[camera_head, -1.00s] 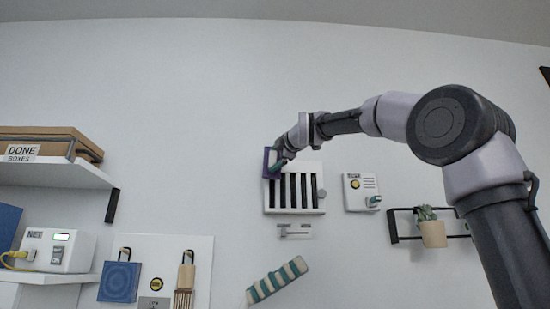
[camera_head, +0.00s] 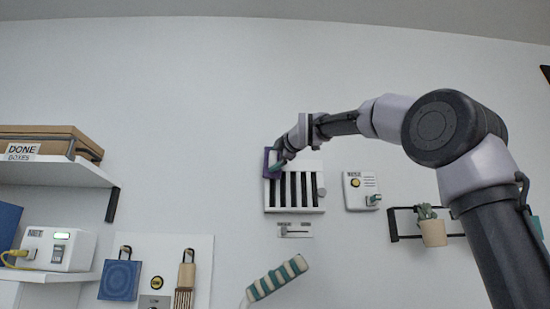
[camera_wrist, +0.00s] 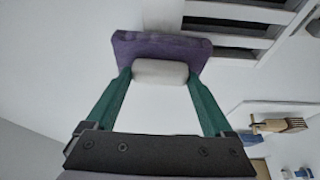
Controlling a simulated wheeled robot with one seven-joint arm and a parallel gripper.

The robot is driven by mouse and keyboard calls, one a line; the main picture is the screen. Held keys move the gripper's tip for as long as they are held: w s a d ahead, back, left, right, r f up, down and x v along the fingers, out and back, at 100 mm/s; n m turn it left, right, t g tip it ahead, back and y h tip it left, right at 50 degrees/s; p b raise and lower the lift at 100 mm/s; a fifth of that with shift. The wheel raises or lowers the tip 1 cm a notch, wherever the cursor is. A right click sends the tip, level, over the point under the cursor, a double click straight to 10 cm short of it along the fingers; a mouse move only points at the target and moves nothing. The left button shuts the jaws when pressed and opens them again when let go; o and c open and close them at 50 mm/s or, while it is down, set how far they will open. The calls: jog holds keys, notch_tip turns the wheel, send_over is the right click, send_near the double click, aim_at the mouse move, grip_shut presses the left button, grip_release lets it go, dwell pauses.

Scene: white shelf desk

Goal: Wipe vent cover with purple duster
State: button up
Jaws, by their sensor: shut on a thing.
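The vent cover (camera_head: 318,197) is a white wall panel with several dark vertical slots and a grey knob on its right side. The purple duster (camera_head: 268,163) is at the vent cover's upper left corner. In the wrist view, the duster (camera_wrist: 125,45) shows a purple pad with a white block handle. My gripper (camera_head: 280,160) is shut on the white handle, with a green finger (camera_wrist: 112,100) on each side. In the wrist view, the vent slots (camera_wrist: 225,30) lie above and right of the pad. I cannot tell whether the pad touches the cover.
A white switch box (camera_head: 361,191) is right of the vent, and a plant pot (camera_head: 433,233) on a black rack is further right. A slider (camera_head: 295,231) sits just below the vent.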

jog(key=shift+w, duration=0.4)
jog(key=shift+d, duration=0.1)
jog(key=d, duration=0.4)
jog(key=shift+a, duration=0.15)
jog(key=shift+w+a, duration=0.15)
jog(key=shift+a, duration=1.75)
